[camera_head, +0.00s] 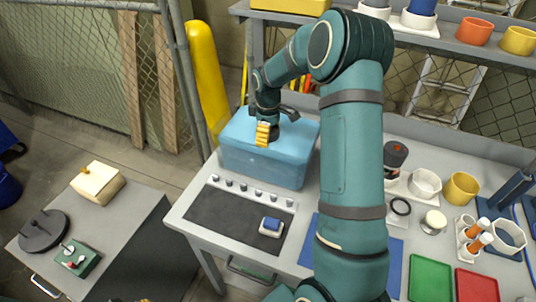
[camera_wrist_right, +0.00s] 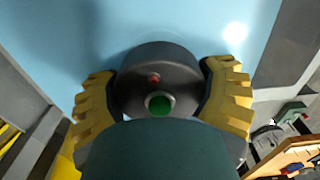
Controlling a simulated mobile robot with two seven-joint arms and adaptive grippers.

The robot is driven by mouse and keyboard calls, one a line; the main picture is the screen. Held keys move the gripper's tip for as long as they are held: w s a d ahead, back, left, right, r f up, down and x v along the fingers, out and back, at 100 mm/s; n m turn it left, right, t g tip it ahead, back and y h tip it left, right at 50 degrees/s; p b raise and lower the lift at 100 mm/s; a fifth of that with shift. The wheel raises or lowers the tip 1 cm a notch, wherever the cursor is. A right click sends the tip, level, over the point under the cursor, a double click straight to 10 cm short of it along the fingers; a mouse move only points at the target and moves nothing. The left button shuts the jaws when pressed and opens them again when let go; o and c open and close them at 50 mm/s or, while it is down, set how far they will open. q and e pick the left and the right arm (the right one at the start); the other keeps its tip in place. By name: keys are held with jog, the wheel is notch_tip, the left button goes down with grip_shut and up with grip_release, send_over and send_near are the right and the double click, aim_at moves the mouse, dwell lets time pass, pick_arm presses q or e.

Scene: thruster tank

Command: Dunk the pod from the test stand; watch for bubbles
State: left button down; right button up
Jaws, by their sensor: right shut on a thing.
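My right gripper (camera_head: 266,134) is over the light-blue tank (camera_head: 262,168) at the back left of the bench. In the wrist view its yellow fingers (camera_wrist_right: 160,95) are shut on the sides of the pod (camera_wrist_right: 158,62), a dark round body with a small red dot and a green button on its face. The blue water surface (camera_wrist_right: 85,35) fills the view behind the pod. I cannot tell whether the pod's underside touches the water, and no bubbles show. I cannot pick out the test stand for sure. My left gripper is not in view.
A dark cylinder (camera_head: 396,153), cups and trays stand to the right. A yellow post (camera_head: 207,75) rises behind left. A grey cabinet (camera_head: 118,225) stands at left.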

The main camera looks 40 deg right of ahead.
jog(key=shift+r+p, duration=1.65)
jog(key=shift+r, duration=1)
notch_tip(320, 180, up, 11)
jog(key=p, duration=0.7)
jog(key=shift+p, duration=0.4)
jog(key=shift+s+a+f, duration=0.1)
